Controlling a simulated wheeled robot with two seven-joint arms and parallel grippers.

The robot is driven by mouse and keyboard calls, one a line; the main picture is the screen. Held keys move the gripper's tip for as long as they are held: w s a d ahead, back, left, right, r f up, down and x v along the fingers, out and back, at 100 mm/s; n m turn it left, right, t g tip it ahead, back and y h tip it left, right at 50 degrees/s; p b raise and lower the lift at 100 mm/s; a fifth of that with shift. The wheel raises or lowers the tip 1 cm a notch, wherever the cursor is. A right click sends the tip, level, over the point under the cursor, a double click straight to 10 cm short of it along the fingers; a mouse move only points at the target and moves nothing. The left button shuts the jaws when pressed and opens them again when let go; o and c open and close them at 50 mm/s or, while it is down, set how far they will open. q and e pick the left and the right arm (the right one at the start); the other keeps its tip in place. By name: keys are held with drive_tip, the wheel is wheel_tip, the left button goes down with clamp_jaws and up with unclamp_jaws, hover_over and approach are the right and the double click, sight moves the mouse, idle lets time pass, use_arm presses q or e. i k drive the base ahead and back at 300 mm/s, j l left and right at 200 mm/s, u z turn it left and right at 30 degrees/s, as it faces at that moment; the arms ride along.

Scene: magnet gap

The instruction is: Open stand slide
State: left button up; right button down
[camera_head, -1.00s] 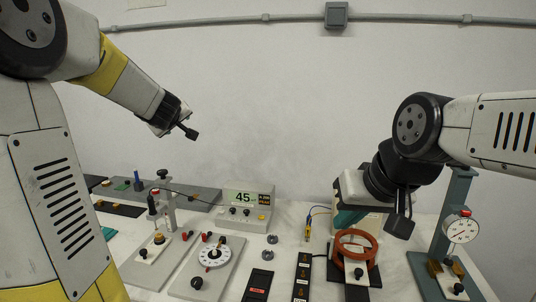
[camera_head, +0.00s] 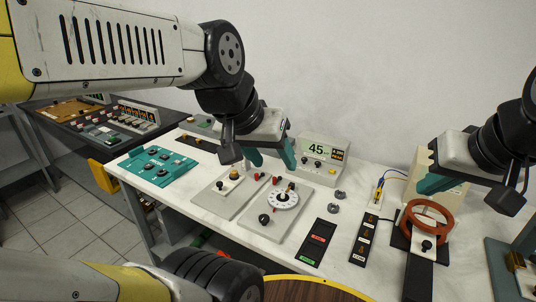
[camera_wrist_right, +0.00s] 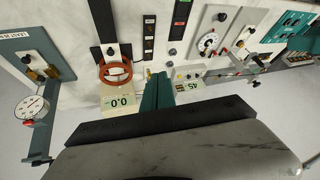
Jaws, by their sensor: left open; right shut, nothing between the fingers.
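A grey stand base (camera_head: 222,196) lies on the bench, with a small yellow block and black knob (camera_head: 234,174) on it. Its upright post is mostly hidden behind my left gripper in the head view. My left gripper (camera_head: 271,158) is open, with its teal fingers spread apart and pointing down above and behind the base. Nothing shows between them. My right gripper (camera_head: 430,184) is shut and empty, near the orange ring (camera_head: 427,221). Its closed teal fingers also show in the right wrist view (camera_wrist_right: 158,80). The right wrist view shows the stand's base from above (camera_wrist_right: 247,22).
Beside the base is a plate with a white dial (camera_head: 283,197). A display box reading 45 (camera_head: 320,160) stands behind. A teal panel (camera_head: 157,170) is at left. A dial gauge stand (camera_wrist_right: 40,105) is at the right arm's side.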

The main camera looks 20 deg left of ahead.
sight(226, 186)
drive_tip(key=i+j+u, duration=0.1)
drive_tip(key=j+u, duration=0.3)
drive_tip(key=i+j+u, duration=0.1)
drive_tip(key=j+u, duration=0.25)
drive_tip(key=j, duration=0.15)
